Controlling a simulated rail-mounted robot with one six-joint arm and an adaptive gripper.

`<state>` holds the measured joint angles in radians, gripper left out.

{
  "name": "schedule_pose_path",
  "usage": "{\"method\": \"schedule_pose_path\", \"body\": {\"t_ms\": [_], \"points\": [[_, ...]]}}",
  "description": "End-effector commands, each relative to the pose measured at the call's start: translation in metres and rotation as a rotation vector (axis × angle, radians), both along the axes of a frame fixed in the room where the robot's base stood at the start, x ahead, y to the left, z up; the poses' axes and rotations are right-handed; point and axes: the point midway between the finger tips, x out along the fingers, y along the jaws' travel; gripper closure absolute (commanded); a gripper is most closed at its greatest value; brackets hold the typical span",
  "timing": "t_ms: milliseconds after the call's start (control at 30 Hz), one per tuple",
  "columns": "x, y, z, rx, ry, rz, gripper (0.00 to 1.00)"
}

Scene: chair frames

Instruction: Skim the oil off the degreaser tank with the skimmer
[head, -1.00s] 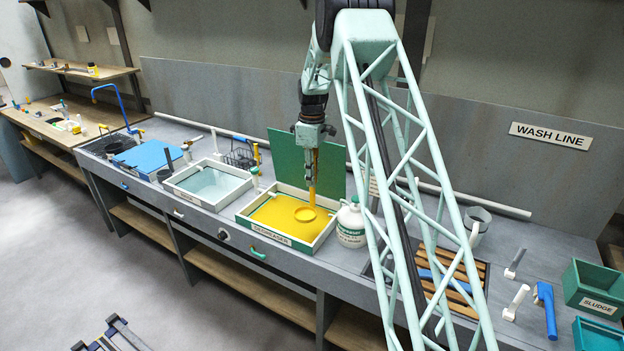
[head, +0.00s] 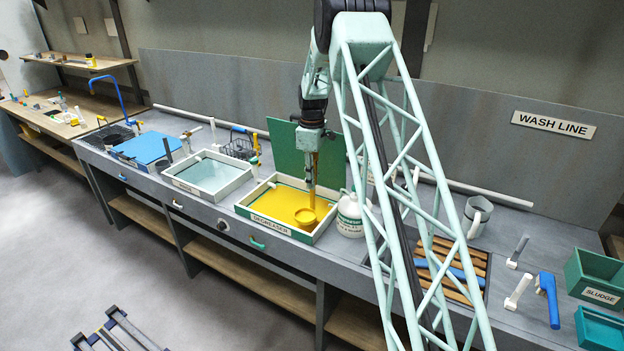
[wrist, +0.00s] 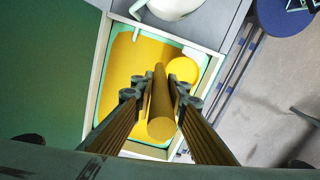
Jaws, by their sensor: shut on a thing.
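My gripper (head: 311,180) is over the tank, shut on the upright yellow handle of the skimmer (head: 314,166). The skimmer's round bowl (head: 305,217) is at the tank's front right part, its side wall showing. In the wrist view the handle (wrist: 161,105) stands between the fingers. I cannot tell whether the bowl touches the oil.
A green panel (head: 300,150) stands behind the tank. A white jug (head: 350,217) is close at its right. A second tray (head: 213,175) of pale liquid is to the left. A slatted wooden rack (head: 450,268) and green sludge bin (head: 595,275) are farther right.

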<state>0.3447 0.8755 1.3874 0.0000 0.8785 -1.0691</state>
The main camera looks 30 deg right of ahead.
Motion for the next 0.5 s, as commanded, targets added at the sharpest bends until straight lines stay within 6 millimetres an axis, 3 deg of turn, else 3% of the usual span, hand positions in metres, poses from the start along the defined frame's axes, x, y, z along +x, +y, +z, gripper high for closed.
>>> {"method": "schedule_pose_path", "body": {"t_ms": [500], "points": [[0.0, 0.0, -0.039, 0.0, 0.0, 0.0, 1.0]]}}
